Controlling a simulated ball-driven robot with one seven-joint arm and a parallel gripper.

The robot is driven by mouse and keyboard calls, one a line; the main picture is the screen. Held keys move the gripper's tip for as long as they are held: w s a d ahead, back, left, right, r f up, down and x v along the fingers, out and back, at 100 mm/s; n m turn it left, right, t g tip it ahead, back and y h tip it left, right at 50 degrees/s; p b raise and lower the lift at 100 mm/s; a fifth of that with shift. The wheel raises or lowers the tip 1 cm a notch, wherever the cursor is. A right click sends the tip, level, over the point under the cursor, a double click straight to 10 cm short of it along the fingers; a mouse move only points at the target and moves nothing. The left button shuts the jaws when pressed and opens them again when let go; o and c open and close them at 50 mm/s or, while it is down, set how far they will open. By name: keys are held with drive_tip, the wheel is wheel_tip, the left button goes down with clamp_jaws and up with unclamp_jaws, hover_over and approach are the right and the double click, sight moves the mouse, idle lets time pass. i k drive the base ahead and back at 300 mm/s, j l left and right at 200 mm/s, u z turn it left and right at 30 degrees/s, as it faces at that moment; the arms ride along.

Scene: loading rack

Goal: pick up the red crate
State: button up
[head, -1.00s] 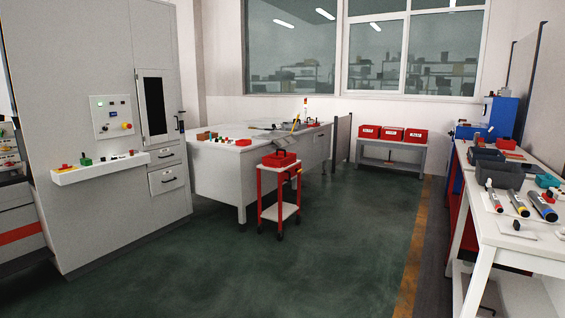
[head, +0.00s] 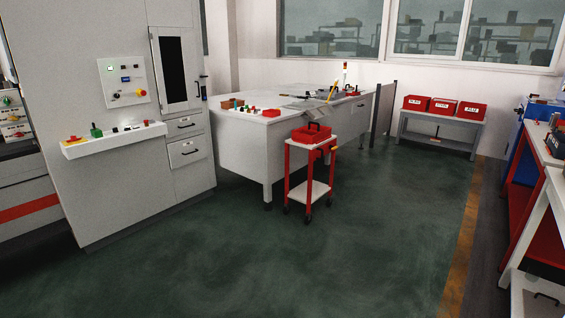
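A red crate (head: 311,134) with a dark handle sits on the top shelf of a small red-and-white wheeled cart (head: 312,188) in the middle of the head view. Three more red crates stand in a row on a grey bench (head: 437,141) by the back wall: a left one (head: 417,103), a middle one (head: 443,107) and a right one (head: 472,111). They carry white labels too small to read. My gripper is not in view.
A white worktable (head: 238,156) with small parts stands behind the cart. A tall grey cabinet (head: 115,200) with a control shelf (head: 113,142) fills the left. A white-topped bench (head: 552,200) is at the right edge. The dark green floor (head: 330,265) in front is clear.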

sight(312, 133)
drive_tip(key=i+z, duration=0.1)
drive_tip(key=i, duration=2.9)
drive_tip(key=i+l+u, duration=0.15)
drive_tip(key=i, duration=1.05)
drive_tip(key=i+l+u, duration=0.15)
drive_tip(key=i, duration=0.45)
